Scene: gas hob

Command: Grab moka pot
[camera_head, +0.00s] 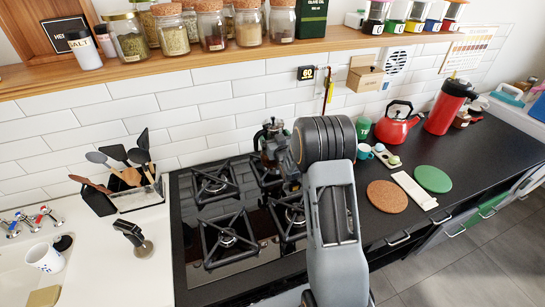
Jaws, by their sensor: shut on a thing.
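The moka pot (269,131) stands upright at the back right of the gas hob (249,264), near the tiled wall. It looks metallic with dark parts. My gripper (276,151) reaches it from the right and is shut on it. My arm and the gripper's body hide the pot's right side and lower part. I cannot tell whether its base touches the burner grate.
Black pan grates cover the hob. A red kettle (397,122), red canister (447,107), cork mat (387,196) and green mat (433,179) are on the dark counter to the right. A utensil holder (139,196) stands left. A jar shelf (190,70) runs above.

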